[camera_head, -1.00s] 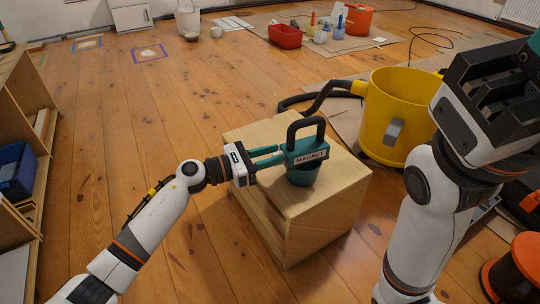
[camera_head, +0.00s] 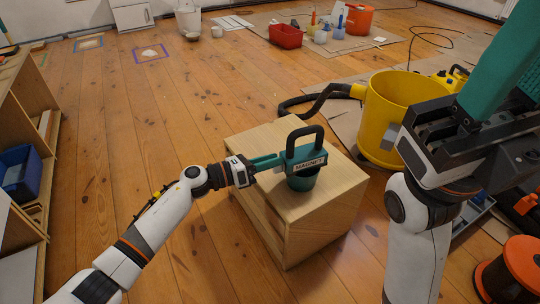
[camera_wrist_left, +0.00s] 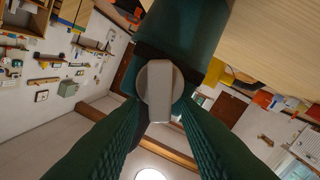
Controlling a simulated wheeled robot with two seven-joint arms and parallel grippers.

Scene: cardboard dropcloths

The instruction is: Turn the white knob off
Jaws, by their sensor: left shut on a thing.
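A teal magnet tool (camera_head: 303,166) with a black loop handle and a "MAGNET" label stands on a wooden box (camera_head: 330,215). The white knob (camera_wrist_left: 156,92), a pale round disc with a raised bar, is on the magnet's side and shows in the left wrist view. My left gripper (camera_head: 279,162) comes in from the left and is shut on the knob, its teal fingers on either side of the bar. In the head view the fingers hide most of the knob. My right gripper (camera_head: 500,80) is raised at the right, away from the magnet; its finger gap is unclear.
A yellow bucket (camera_head: 385,120) with a black hose stands just behind and right of the box. An orange reel (camera_head: 515,268) lies at the lower right, and wooden shelving (camera_head: 40,160) is on the left. The floor left of the box is mostly clear.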

